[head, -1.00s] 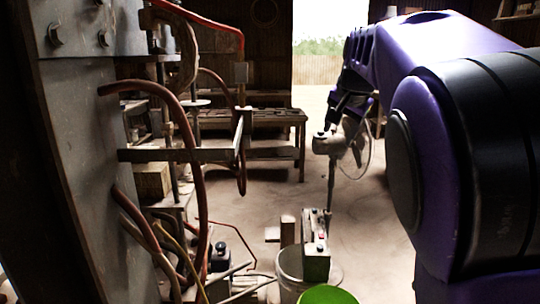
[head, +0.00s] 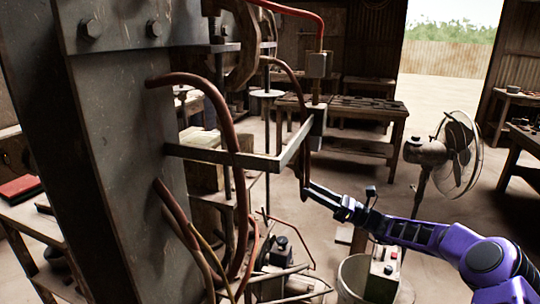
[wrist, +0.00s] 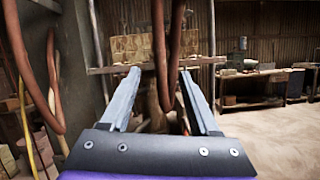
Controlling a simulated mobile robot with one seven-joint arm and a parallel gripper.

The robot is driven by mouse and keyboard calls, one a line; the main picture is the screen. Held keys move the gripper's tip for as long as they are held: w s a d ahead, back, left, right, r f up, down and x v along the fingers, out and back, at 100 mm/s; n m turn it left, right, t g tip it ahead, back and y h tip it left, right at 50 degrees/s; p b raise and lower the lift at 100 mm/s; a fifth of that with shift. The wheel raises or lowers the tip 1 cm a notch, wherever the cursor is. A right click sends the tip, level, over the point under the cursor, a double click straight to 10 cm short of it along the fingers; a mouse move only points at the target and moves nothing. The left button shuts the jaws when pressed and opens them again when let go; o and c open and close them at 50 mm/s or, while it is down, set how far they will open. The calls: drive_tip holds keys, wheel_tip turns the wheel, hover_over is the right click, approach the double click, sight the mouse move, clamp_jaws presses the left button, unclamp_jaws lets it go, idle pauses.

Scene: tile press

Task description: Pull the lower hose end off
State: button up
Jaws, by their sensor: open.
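A reddish-brown hose hangs as a narrow loop (head: 303,168) below a grey block (head: 318,118) at the end of a flat metal bracket (head: 235,158). My gripper (head: 308,190) is at the bottom of this loop in the head view. In the wrist view my gripper (wrist: 159,76) is open, and the hose loop (wrist: 160,45) hangs in the gap between the two fingers. I cannot tell whether the fingers touch it. Which part is the lower hose end is unclear; the bottom of the loop is partly dark.
The press's steel column (head: 115,150) carries other brown hoses (head: 245,195) at left. A control box (head: 383,272) and a bucket (head: 350,278) are below. A wooden bench (head: 370,108) stands behind; open floor lies at right.

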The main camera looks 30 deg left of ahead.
drive_tip(key=x, duration=0.5)
drive_tip(key=r+x, duration=0.1)
drive_tip(key=x, duration=0.5)
drive_tip(key=w+p+x, duration=0.1)
drive_tip(key=x, duration=0.5)
drive_tip(key=shift+d+r, duration=0.15)
clamp_jaws()
drive_tip(key=shift+d, duration=0.1)
idle(0.7)
